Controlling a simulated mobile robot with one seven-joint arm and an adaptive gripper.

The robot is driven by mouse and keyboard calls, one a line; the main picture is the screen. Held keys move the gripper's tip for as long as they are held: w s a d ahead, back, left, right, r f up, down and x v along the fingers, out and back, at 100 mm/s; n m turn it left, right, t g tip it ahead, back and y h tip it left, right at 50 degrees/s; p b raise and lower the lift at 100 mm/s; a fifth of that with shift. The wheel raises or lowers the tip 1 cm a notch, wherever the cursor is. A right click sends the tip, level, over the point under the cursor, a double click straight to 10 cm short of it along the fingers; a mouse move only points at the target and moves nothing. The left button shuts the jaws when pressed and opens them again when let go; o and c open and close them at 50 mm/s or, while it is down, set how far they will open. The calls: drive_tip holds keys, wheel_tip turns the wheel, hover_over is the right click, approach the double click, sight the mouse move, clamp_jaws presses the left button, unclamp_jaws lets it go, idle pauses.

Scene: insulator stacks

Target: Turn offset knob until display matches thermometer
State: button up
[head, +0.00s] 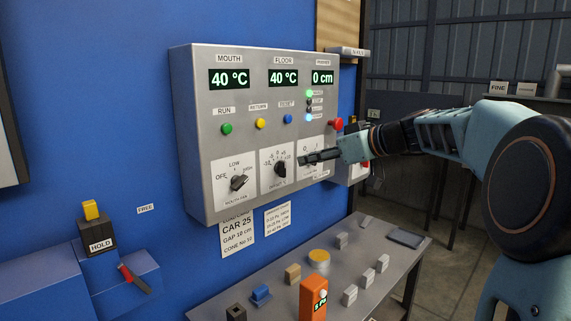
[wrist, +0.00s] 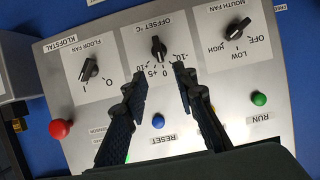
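The offset knob (head: 279,168) is a black pointer knob on a white plate in the middle of the grey panel's lower row. It also shows in the wrist view (wrist: 158,49), where the picture is upside down. Its exact setting is too small to tell. My gripper (head: 303,159) is open and empty. In the wrist view its fingertips (wrist: 159,70) straddle the scale beside the knob, apart from it. The mouth display (head: 229,79) and floor display (head: 283,77) both read 40 °C. No clear thermometer shows; an orange handheld device (head: 313,298) has a small dark screen, unclear.
The mouth fan knob (head: 239,182) and floor fan knob (wrist: 88,68) flank the offset knob. A red button (head: 336,124) sits near my arm. The bench below holds several small blocks and a yellow round piece (head: 319,256). The space before the panel's left side is clear.

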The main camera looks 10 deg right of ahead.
sight(285, 165)
drive_tip(key=p+x, duration=0.2)
drive_tip(key=x, duration=0.8)
drive_tip(key=shift+w+f, duration=0.1)
drive_tip(key=shift+c, duration=0.4)
clamp_jaws()
